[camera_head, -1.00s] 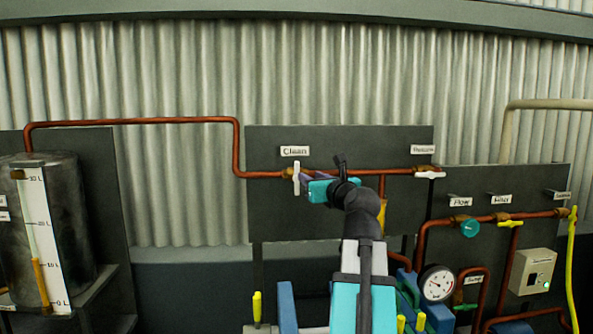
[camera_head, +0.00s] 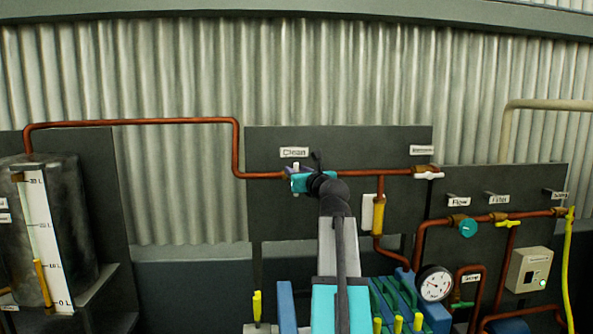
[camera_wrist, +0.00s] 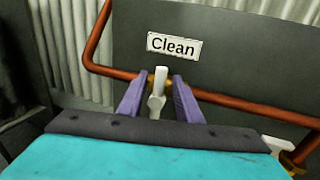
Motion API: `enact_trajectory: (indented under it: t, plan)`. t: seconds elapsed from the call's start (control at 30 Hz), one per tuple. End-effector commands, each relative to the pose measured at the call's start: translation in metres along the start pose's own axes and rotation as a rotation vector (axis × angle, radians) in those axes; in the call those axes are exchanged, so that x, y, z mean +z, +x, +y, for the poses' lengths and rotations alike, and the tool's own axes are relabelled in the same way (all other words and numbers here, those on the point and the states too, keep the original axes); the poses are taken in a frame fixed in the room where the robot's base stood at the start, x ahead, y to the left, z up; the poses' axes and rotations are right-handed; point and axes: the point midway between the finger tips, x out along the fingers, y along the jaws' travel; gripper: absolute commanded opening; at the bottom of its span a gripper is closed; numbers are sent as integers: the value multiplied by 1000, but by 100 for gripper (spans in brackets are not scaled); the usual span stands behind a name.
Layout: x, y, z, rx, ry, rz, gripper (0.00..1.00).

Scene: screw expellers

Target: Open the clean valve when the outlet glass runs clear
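The clean valve has a white handle (camera_head: 296,166) on the copper pipe under the "Clean" label (camera_head: 294,152). The handle stands upright, across the pipe. In the wrist view the handle (camera_wrist: 157,95) stands between the two purple fingers of my gripper (camera_wrist: 158,78), with a gap showing on both sides. My gripper (camera_head: 294,178) is open around it and hides its lower part in the head view. A sight glass (camera_head: 379,214), which may be the outlet glass, hangs on the pipe right of my arm and looks amber-yellow.
Another white-handled valve (camera_head: 429,175) sits on the same pipe at the right. A pressure gauge (camera_head: 434,284), a teal knob (camera_head: 468,228) and a switch box (camera_head: 529,270) are lower right. A tank (camera_head: 75,230) with a level scale stands left.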

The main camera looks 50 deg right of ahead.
Motion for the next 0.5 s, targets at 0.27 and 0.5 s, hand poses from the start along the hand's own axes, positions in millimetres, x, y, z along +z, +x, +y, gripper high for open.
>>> enact_trajectory:
  t: [0.27,0.5]
  plan:
    - [0,7,1,0,0,0,32]
    - [0,6,1,1,0,0,20]
